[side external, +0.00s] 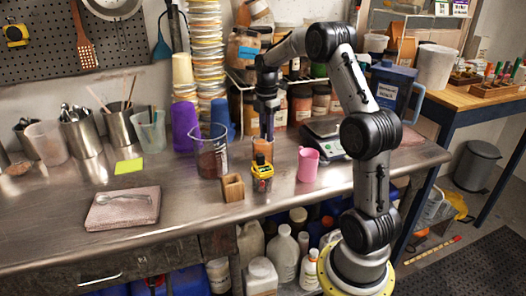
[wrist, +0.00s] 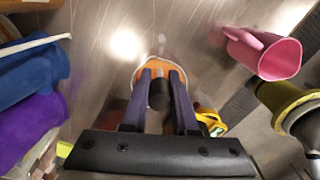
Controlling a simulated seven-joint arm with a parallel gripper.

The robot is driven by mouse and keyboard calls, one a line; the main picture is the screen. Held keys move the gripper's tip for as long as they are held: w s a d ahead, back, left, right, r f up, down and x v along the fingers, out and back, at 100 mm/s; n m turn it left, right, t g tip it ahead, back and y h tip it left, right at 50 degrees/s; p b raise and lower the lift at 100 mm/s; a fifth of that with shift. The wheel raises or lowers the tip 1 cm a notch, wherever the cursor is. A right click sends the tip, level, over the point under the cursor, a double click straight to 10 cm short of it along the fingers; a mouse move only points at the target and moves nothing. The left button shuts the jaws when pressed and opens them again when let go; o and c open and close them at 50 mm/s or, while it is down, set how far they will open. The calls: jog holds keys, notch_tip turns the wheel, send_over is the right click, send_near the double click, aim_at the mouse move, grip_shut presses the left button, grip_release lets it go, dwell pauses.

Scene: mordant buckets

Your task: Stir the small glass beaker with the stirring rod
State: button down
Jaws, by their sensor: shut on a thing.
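The small glass beaker (side external: 262,150) with orange contents stands on the steel bench, directly below my gripper (side external: 267,132). In the wrist view the beaker (wrist: 157,64) shows as an orange round behind the fingertips. My gripper (wrist: 160,82), with purple fingers, points down and is shut on a dark, round-ended piece (wrist: 159,98), which looks like the top of the stirring rod. The rod's lower part is hidden by the fingers and the beaker, so I cannot tell how deep its tip sits.
A larger beaker (side external: 211,160) with reddish-brown contents stands just left. A yellow-and-black device (side external: 262,170) and a wooden block (side external: 231,187) stand in front. A pink mug (side external: 308,165) and a scale (side external: 327,138) are to the right.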

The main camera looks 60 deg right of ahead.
jog(key=shift+w+d, duration=0.15)
jog(key=shift+d, duration=0.35)
jog(key=shift+w+d, duration=0.2)
jog(key=shift+w, duration=0.35)
jog(key=shift+s+a, duration=0.7)
jog(key=shift+a, duration=0.05)
jog(key=shift+w+d, duration=0.15)
jog(key=shift+w, duration=0.5)
notch_tip(320, 180, up, 10)
jog(key=shift+f, duration=0.2)
dwell(1.1)
